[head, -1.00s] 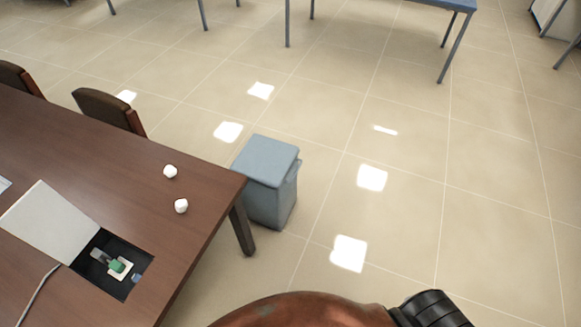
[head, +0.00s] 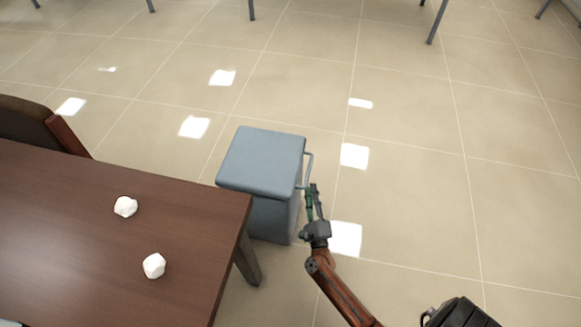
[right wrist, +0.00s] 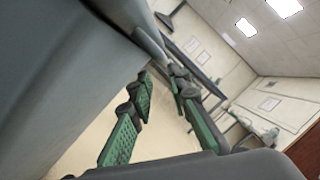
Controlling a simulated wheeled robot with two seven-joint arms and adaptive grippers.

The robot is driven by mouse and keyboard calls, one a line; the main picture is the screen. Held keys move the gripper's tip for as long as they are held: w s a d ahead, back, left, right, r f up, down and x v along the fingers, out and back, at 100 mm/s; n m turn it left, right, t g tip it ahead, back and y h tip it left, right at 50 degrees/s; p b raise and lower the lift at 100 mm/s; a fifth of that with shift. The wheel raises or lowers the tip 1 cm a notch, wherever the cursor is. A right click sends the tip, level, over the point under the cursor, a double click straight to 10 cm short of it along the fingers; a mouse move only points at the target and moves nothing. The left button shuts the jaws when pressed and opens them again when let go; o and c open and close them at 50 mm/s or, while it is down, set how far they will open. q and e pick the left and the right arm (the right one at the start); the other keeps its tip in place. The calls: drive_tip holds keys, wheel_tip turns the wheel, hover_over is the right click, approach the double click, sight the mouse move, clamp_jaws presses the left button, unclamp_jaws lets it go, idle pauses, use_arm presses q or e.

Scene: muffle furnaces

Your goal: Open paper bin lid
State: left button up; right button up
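The paper bin is a blue-grey box (head: 268,218) beside the table's right edge. Its lid (head: 262,160) lies shut on top. A thin bar handle (head: 311,168) sticks out from the lid's right side. My right gripper (head: 313,196) is at the near end of this handle, beside the bin's right side. In the right wrist view the green-padded fingers (right wrist: 162,84) are apart, with the grey handle (right wrist: 148,42) close to their tips. I cannot tell whether they touch it. My left gripper is not in view.
A dark wooden table (head: 60,215) fills the lower left, close to the bin, with two white crumpled paper balls (head: 125,206) on it. A chair (head: 40,125) stands behind the table. The tiled floor right of the bin is clear.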

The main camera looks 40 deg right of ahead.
sight(309, 170)
drive_tip(key=shift+m+h, duration=0.3)
drive_tip(key=shift+h, duration=0.1)
drive_tip(key=b+x, duration=0.1)
drive_tip(key=x, duration=0.7)
drive_tip(key=shift+w+d+r+b, duration=0.1)
drive_tip(key=shift+d+b, duration=0.05)
drive_tip(key=shift+b, duration=0.15)
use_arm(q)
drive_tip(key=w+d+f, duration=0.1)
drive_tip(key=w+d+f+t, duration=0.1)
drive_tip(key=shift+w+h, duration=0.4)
use_arm(e)
clamp_jaws()
